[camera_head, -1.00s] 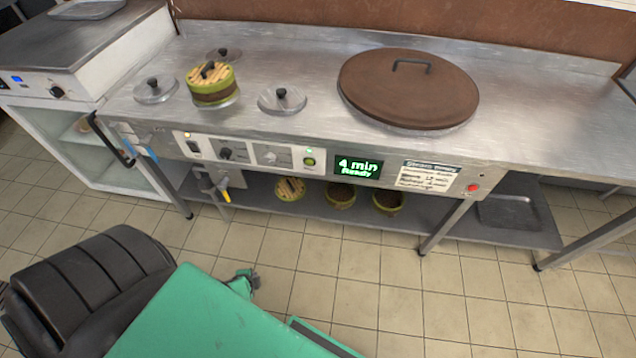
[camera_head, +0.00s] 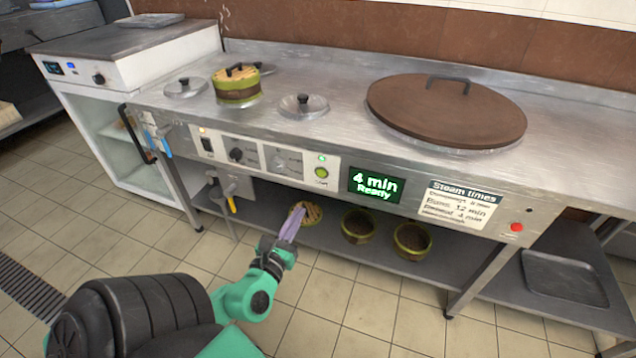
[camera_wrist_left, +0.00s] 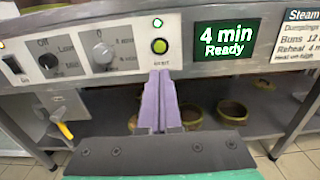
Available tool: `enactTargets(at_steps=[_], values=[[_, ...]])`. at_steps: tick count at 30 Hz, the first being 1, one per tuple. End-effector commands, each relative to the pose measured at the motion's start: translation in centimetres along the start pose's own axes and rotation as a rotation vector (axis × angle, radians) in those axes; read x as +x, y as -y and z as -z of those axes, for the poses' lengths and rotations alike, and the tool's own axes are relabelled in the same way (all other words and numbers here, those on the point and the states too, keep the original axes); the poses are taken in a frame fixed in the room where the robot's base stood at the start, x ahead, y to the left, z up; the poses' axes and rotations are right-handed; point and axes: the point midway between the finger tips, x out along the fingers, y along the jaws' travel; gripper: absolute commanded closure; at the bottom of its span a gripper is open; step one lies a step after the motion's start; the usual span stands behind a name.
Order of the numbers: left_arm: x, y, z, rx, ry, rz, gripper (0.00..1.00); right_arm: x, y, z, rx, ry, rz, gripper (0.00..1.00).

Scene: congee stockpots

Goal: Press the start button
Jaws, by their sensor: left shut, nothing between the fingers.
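The start button (camera_head: 321,172) is a round green button on the front panel of the steel steamer counter, under a small lit green lamp. It also shows in the left wrist view (camera_wrist_left: 159,46), just above the fingertips in the picture. Beside it the display (camera_head: 376,185) reads "4 min Ready". My left gripper (camera_head: 290,222) has purple fingers, shut and empty. In the head view it is below and left of the button, in front of the panel and apart from it. In the left wrist view the shut fingers (camera_wrist_left: 160,76) point up toward the button. My right gripper is not in view.
A red button (camera_head: 517,227) sits at the panel's right end. Knobs (camera_head: 236,154) and a switch are left of the start button. Baskets (camera_head: 358,227) stand on the lower shelf. A steamer basket (camera_head: 236,90) and a large brown lid (camera_head: 446,112) are on top.

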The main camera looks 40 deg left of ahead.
Motion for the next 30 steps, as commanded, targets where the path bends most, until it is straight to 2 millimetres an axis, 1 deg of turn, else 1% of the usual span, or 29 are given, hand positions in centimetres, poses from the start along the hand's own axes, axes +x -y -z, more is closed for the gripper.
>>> enactTargets(at_steps=[5, 15, 18, 21, 23, 30], values=[[3.0, 0.0, -0.2, -0.004, 0.006, -0.003, 1.0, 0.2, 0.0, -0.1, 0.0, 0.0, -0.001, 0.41], [10.5, 0.0, -0.1, -0.004, 0.004, -0.002, 1.0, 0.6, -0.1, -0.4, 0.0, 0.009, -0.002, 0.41], [12.1, 0.0, 0.0, -0.003, 0.002, -0.002, 1.0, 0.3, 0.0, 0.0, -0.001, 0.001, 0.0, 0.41], [13.2, 0.0, 0.0, -0.003, 0.002, -0.001, 1.0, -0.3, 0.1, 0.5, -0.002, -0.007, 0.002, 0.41], [13.4, 0.0, 0.0, -0.003, 0.0, -0.001, 1.0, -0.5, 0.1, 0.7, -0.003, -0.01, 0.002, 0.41], [13.6, 0.0, 0.0, -0.003, -0.001, -0.001, 1.0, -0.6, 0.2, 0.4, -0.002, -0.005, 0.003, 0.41]])
